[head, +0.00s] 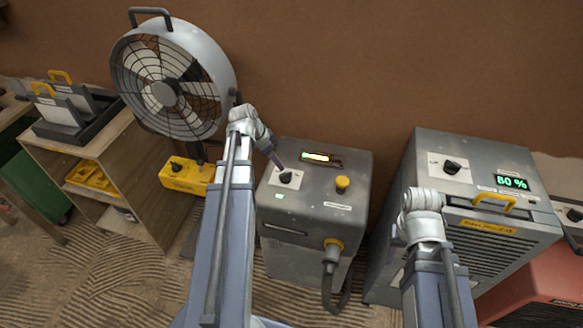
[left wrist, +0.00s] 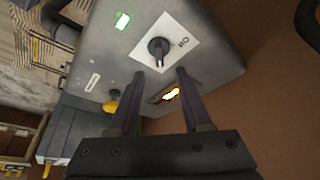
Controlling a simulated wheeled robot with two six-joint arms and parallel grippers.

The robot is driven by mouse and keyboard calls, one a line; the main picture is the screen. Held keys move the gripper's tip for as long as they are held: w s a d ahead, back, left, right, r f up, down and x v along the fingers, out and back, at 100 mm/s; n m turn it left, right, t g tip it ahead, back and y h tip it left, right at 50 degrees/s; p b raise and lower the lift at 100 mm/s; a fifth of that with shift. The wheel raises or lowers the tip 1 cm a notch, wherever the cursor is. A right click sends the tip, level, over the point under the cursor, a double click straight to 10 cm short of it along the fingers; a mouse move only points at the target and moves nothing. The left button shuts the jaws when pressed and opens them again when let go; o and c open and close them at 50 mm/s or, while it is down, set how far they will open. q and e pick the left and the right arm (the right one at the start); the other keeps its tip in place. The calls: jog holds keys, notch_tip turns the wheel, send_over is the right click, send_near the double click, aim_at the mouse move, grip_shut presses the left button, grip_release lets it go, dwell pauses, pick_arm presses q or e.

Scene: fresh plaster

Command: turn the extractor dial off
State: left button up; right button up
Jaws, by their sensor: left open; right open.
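A grey box-shaped unit (head: 325,217) stands in the middle of the head view. Its black dial (head: 286,177) sits on a white plate on the top face. I cannot read the unit's label. In the left wrist view the dial (left wrist: 158,47) is just beyond my fingertips, with its narrow grip toward them and small marks on the plate to its right. A small green light (left wrist: 122,20) is lit beside the plate. My left gripper (left wrist: 158,75) is open and empty, close to the dial; touching is not visible. My right arm ends before the right-hand unit, its jaws hidden.
The middle unit has a lit bar (head: 315,157), a yellow button (head: 342,183) and a plugged cable (head: 331,262). A larger unit (head: 495,235) with an "80 %" display and dial stands right. A fan (head: 163,93) and wooden shelf (head: 150,185) stand left.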

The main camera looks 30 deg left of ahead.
aim_at(285, 173)
pick_arm(q)
jog(key=shift+b+x, duration=3.65)
jog(key=shift+x, duration=0.3)
jog(key=shift+s, duration=0.1)
jog(key=shift+r, duration=0.1)
grip_shut()
